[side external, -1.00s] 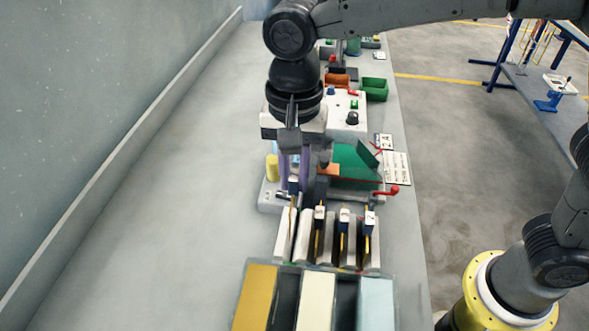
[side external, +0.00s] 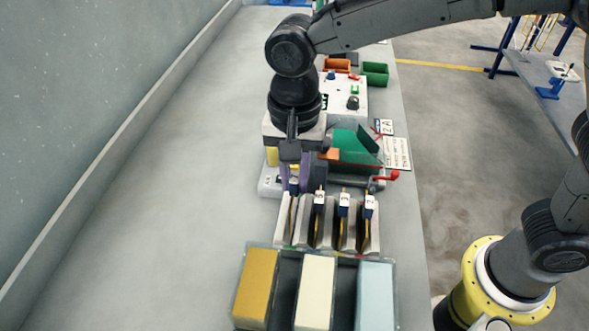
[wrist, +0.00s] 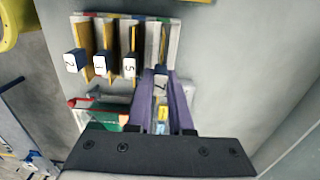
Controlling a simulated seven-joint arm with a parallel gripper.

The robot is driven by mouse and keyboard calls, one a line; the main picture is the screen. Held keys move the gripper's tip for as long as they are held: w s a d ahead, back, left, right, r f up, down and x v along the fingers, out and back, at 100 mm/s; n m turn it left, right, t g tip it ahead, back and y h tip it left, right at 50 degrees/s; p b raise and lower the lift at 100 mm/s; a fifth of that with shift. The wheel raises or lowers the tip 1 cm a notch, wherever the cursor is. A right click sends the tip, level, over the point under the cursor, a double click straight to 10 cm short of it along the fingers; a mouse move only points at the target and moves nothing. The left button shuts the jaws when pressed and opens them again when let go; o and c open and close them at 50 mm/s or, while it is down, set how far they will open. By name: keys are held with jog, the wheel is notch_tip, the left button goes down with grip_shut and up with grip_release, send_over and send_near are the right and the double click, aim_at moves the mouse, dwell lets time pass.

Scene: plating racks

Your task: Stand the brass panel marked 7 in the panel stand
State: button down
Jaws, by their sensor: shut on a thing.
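The panel marked 7 (wrist: 161,82) has a dark blue top with a white label, and my gripper's purple fingers (wrist: 162,96) are shut on that top. In the side view my gripper (side external: 294,170) points down at the left end of the panel stand (side external: 278,232), a pale rack with upright dividers. The panel (side external: 294,187) hangs upright at the leftmost slot, its lower part between the dividers. I cannot tell whether it touches the slot bottom. Brass shows below the dark tops of the other panels; the stand also appears in the wrist view (wrist: 175,45).
Panels marked 5 (wrist: 129,67), 1 (wrist: 99,67) and 2 (wrist: 73,62) stand in the other slots. A tray with yellow, cream and pale blue blocks (side external: 317,290) lies in front. A green fixture with a red knob (side external: 391,175) stands behind. The bench's left side is clear.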

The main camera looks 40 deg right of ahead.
aim_at(295, 193)
jog(key=shift+f, duration=1.85)
jog(key=shift+f, duration=0.1)
jog(key=c, duration=0.7)
grip_release()
jog(key=shift+c, duration=0.2)
notch_tip(295, 193, up, 14)
jog(key=shift+f, duration=0.1)
